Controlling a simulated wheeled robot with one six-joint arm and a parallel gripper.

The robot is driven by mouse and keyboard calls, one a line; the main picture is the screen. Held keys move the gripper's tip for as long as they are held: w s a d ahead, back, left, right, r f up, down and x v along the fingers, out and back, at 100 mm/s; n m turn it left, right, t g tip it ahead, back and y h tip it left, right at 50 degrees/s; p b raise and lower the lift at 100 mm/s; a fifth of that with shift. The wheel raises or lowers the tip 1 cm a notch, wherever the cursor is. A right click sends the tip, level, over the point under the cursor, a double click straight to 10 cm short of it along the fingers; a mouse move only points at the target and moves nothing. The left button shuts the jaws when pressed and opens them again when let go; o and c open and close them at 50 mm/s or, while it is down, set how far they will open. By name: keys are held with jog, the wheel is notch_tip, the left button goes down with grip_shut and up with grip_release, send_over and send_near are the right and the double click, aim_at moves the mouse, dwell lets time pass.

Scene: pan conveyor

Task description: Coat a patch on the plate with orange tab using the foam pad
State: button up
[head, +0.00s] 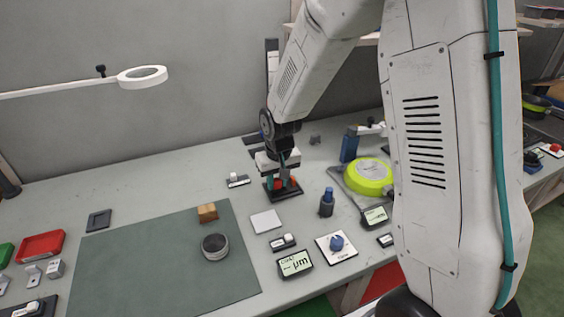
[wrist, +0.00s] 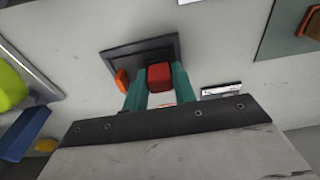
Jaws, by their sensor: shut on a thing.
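My gripper (head: 283,178) reaches down over a dark tray (head: 287,194) at the middle of the bench. In the wrist view its teal fingers (wrist: 158,88) are shut on a red block (wrist: 160,76), apparently the foam pad or its grip. The block is over the dark tray (wrist: 128,54); whether it touches it is unclear. An orange piece (wrist: 122,80) sits beside the left finger, and also shows in the head view (head: 293,180). A pale flat plate (head: 266,221) lies in front of the tray; I see no orange tab on it.
A green mat (head: 150,262) at left bears a wooden-looking block (head: 207,212) and a round grey container (head: 214,247). A blue-topped bottle (head: 327,203), a blue knob (head: 336,243), a display (head: 294,263) and a lime round device (head: 368,176) stand nearby. A magnifier (head: 142,77) hangs at upper left.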

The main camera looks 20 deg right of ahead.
jog(key=r, duration=0.3)
jog(key=shift+d, duration=0.3)
jog(key=shift+r, duration=2.05)
